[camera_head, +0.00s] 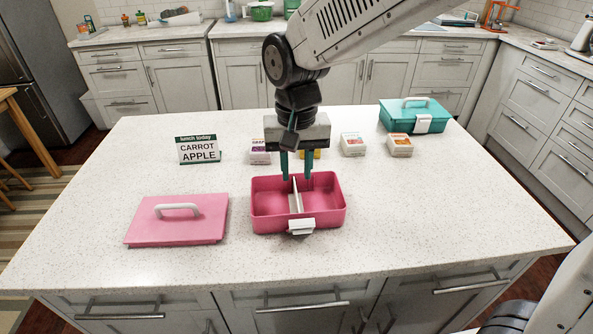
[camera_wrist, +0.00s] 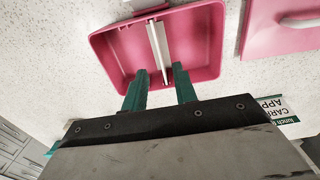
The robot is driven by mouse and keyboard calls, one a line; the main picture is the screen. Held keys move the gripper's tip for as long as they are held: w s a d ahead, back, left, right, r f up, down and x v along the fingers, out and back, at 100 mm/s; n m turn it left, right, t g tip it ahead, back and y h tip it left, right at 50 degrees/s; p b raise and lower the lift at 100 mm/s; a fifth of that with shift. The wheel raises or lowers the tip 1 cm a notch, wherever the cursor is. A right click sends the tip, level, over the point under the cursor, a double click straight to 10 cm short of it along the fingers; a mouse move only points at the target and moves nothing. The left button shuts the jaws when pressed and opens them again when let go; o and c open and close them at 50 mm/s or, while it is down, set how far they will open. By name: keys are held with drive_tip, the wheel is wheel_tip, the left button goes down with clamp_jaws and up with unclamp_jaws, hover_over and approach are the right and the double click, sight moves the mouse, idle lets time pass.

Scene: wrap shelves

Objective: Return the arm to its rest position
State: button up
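My gripper (camera_head: 296,178) points down over the back part of the open pink lunch box (camera_head: 270,222). Its two teal fingers are apart with nothing held between them; in the wrist view the gripper (camera_wrist: 160,73) straddles the line of the box's white divider (camera_wrist: 158,45). I cannot tell whether the fingertips are above or slightly inside the rim. Both compartments look empty where visible. My arm reaches in from the upper right.
The pink lid (camera_head: 178,224) lies left of the box. A sign (camera_head: 198,150) reads carrot, apple. Small food boxes stand behind: a purple-labelled one (camera_head: 260,152), a yellow one (camera_head: 317,154) partly hidden, and two more (camera_head: 353,145) (camera_head: 400,146). A closed teal lunch box (camera_head: 415,116) stands back right. The front counter is clear.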

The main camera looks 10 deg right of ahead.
idle(0.3)
drive_tip(key=s+d+r, duration=0.3)
drive_tip(key=s+d, duration=0.6)
drive_tip(key=d, duration=0.1)
drive_tip(key=s+d+r+t, duration=0.1)
drive_tip(key=s+d+r, duration=0.2)
drive_tip(key=s+d, duration=0.7)
drive_tip(key=shift+s+d+r, duration=0.2)
drive_tip(key=shift+d+r, duration=0.1)
drive_tip(key=shift+d, duration=0.1)
